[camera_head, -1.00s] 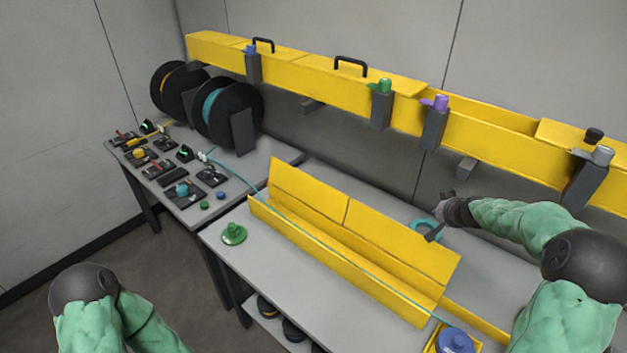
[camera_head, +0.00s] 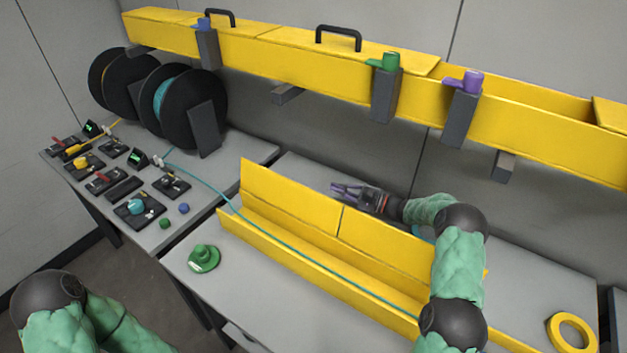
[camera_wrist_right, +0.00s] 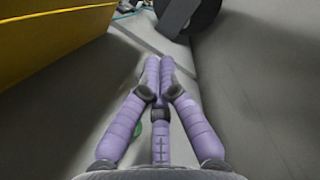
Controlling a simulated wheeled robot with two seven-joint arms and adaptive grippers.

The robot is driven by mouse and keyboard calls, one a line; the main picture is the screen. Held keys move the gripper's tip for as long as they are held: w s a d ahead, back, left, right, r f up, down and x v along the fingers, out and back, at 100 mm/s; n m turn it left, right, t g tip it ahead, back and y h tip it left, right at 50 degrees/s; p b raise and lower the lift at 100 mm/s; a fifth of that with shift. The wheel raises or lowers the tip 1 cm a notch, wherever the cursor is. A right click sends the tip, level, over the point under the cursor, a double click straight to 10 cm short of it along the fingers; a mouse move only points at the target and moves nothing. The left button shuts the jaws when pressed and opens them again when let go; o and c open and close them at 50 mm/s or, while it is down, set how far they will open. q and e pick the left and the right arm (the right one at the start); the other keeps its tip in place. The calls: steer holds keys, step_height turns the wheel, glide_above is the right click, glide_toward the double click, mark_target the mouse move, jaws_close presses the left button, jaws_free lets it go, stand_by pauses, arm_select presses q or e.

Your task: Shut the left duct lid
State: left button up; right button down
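The left duct lid (camera_head: 290,205) is a yellow panel standing open along the back edge of the yellow duct (camera_head: 330,282) on the table. A teal cable (camera_head: 285,247) runs along the duct. The right lid panel (camera_head: 385,245) also stands open beside it. My right gripper (camera_head: 338,190) is behind the lids, near the left lid's right end. In the right wrist view its purple fingers (camera_wrist_right: 158,65) are drawn together with nothing visible between them. A yellow panel (camera_wrist_right: 45,40) is left of them, apart. My left gripper is out of view.
An overhead yellow duct (camera_head: 290,55) on brackets runs along the wall. Cable reels (camera_head: 180,105) and splicing tools stand on the left table.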

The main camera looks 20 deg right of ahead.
mark_target(290, 192)
steer(key=w+a+r+b, duration=0.2)
steer(key=w+a+b, duration=0.1)
steer(key=a, duration=0.7)
steer(key=shift+w+a+r, duration=0.15)
steer(key=shift+w+r, duration=0.2)
steer(key=shift+r, duration=0.05)
